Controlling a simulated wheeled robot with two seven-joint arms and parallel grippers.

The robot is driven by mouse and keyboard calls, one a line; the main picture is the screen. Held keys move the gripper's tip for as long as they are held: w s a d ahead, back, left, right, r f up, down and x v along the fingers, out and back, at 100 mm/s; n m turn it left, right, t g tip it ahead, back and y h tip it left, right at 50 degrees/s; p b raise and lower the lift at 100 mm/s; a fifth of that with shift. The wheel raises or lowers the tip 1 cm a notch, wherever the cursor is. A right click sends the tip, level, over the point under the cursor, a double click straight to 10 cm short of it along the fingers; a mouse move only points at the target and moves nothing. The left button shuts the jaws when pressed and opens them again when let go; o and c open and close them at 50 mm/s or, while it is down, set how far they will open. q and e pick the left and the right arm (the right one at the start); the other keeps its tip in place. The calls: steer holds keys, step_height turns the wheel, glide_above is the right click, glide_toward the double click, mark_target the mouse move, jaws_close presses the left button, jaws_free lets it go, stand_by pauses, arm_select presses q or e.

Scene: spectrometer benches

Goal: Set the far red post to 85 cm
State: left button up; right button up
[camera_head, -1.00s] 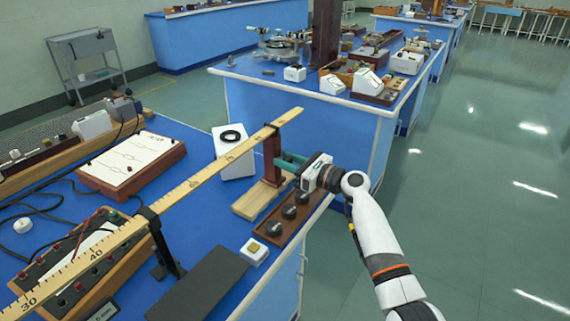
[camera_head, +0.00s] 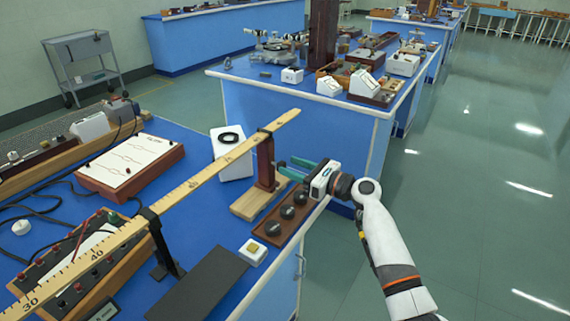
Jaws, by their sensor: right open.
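The far red post (camera_head: 266,163) stands upright on a pale wooden base (camera_head: 250,204), under the far part of the yellow metre rule (camera_head: 190,187). The scale figures beside this post are too small to read. My right gripper (camera_head: 288,168) is open just to the right of the post, its teal fingers pointing at it with a small gap between. My left gripper is not in view. A black stand (camera_head: 162,243) holds the rule nearer to me, a little beyond the 40 mark.
A brown tray with several dark round weights (camera_head: 287,212) lies just below my right gripper. A small white block (camera_head: 253,251) and a dark flat plate (camera_head: 200,285) are at the near bench edge. A white box with a black ring (camera_head: 233,163) stands behind the rule.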

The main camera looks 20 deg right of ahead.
steer(key=v, duration=0.8)
steer(key=shift+s+d, duration=0.25)
steer(key=shift+o, duration=0.4)
